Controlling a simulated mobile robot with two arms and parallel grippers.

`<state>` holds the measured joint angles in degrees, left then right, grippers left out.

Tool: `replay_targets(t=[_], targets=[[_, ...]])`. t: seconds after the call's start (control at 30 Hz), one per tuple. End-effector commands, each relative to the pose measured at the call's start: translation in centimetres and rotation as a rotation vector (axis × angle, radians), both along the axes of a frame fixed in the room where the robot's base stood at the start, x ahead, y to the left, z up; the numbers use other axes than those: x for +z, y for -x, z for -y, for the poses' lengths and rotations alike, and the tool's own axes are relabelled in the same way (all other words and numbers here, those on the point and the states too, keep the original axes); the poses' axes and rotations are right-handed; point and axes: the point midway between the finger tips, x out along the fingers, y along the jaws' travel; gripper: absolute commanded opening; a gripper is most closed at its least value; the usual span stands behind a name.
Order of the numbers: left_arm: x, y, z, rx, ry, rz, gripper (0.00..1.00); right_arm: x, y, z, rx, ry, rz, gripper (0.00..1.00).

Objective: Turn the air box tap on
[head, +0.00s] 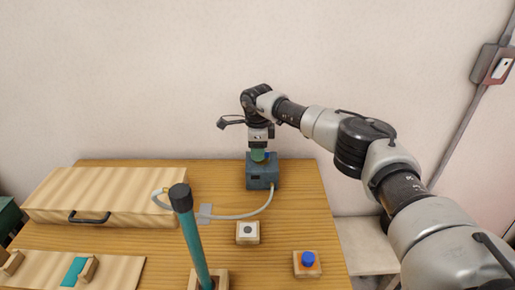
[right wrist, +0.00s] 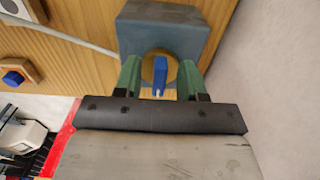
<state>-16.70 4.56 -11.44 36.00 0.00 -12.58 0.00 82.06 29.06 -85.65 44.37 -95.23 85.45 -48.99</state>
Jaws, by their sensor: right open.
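The air box (head: 262,176) is a blue-grey box at the back of the wooden table in the head view. It also shows at the top of the right wrist view (right wrist: 150,28). Its tap is a blue handle (right wrist: 160,75) on a round brass-coloured base. My right gripper (head: 259,155) is over the air box, pointing down. In the right wrist view its green fingers (right wrist: 160,80) are open, one on each side of the blue tap, with gaps to it. My left gripper is not in view.
A pale hose (head: 250,214) runs from the air box to the left across the table. A teal rod (head: 193,240) stands upright in front. A white button block (head: 248,231) and a blue button block (head: 307,261) are nearer. A wooden case (head: 110,190) lies left.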

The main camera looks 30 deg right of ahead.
Motion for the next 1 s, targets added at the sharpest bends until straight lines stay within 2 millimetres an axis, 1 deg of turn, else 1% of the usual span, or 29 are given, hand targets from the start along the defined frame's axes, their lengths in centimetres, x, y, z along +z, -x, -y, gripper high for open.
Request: replay_targets(t=[0.23,0.27,0.5,0.77,1.0], targets=[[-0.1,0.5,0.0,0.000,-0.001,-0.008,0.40,-0.1,0.0,0.0,0.000,0.000,0.000,0.40],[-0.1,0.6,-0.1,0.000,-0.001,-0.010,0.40,-0.1,0.0,0.0,0.000,0.000,0.000,0.37],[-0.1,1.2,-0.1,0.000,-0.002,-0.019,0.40,-0.1,0.0,0.0,0.000,-0.001,0.000,0.01],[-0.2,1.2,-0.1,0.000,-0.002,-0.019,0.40,-0.1,0.0,0.0,0.011,-0.001,0.000,0.00],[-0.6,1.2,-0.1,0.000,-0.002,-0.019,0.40,-0.1,0.1,-0.1,0.099,-0.001,0.002,0.00]])
